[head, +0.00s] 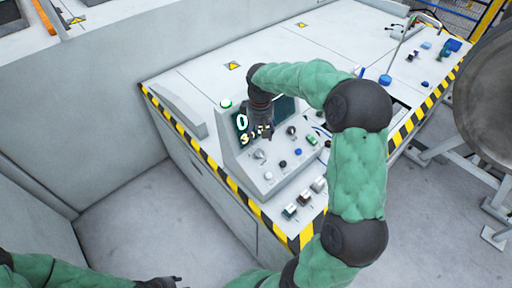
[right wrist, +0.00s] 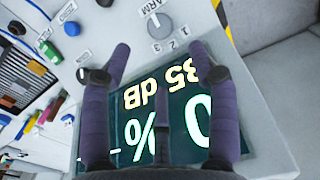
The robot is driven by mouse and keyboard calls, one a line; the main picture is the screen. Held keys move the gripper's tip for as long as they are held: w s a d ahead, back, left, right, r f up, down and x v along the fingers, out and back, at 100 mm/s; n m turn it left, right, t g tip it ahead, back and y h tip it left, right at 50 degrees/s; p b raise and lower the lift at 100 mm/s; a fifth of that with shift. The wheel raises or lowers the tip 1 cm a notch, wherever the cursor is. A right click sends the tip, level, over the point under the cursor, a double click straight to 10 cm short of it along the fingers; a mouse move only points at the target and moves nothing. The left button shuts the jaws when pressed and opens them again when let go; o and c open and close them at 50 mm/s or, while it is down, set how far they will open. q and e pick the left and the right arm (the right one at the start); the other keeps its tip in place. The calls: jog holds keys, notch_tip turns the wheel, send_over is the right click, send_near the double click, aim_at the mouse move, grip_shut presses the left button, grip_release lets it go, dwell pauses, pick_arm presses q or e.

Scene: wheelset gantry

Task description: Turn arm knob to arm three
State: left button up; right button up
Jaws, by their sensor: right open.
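The arm knob (right wrist: 160,26) is a round grey dial on the sloped console panel. The word ARM is printed beside it, with the numbers 1, 2 and 3 along its edge. A pale mark shows on its face, but I cannot tell which number it selects. The knob also shows in the head view (head: 259,154), just below my right gripper (head: 259,133). In the right wrist view, my right gripper (right wrist: 160,62) is open and empty, with the knob beyond its fingertips and apart from them. My left gripper (head: 166,282) is at the bottom edge, too small to read.
A dark screen (right wrist: 150,125) reading "35 dB" lies behind the fingers. A second knob (right wrist: 97,76) is close to one fingertip. A blue button (right wrist: 72,29) and several switches share the panel. Yellow-black striped edges border the bench (head: 190,75).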

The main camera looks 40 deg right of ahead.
aim_at(260, 153)
notch_tip(260, 153, down, 10)
jog(key=shift+r+b, duration=0.15)
jog(key=shift+b, duration=0.95)
jog(key=shift+s, duration=0.1)
jog(key=shift+c, duration=0.3)
jog(key=c, duration=1.1)
